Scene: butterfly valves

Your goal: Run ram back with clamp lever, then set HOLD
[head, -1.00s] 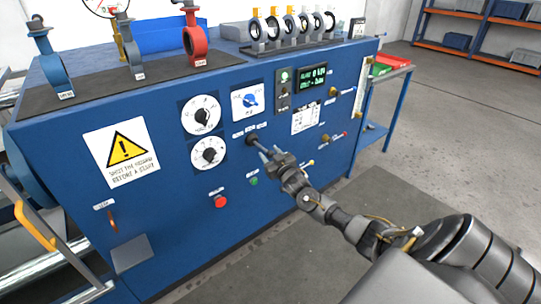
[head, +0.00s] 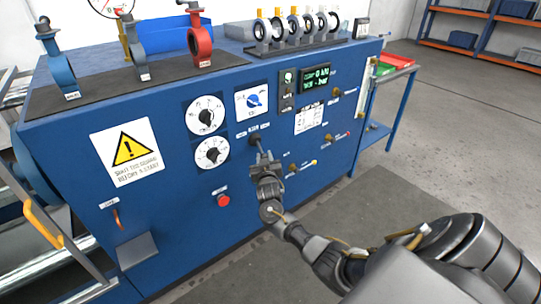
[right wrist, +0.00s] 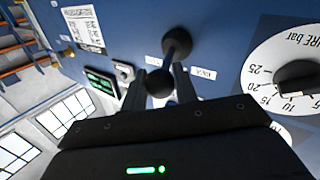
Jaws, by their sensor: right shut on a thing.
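The clamp lever (head: 256,139) is a dark lever with a round ball end, sticking out from the blue panel. My right gripper (head: 264,160) is at the lever. In the right wrist view, its two fingers (right wrist: 161,86) are shut on the lever's black ball end (right wrist: 160,83). A blue rotary selector (head: 254,100) on a white plate sits just above the lever; its markings are too small to read. The lit display (head: 316,77) shows green figures, the upper line seeming to read 0 kN. My left gripper is out of view.
A red button (head: 223,200) is below, and a warning sign (head: 128,150) is at left. Valves, one of them red (head: 200,42), stand on top of the bench. The floor at right is open.

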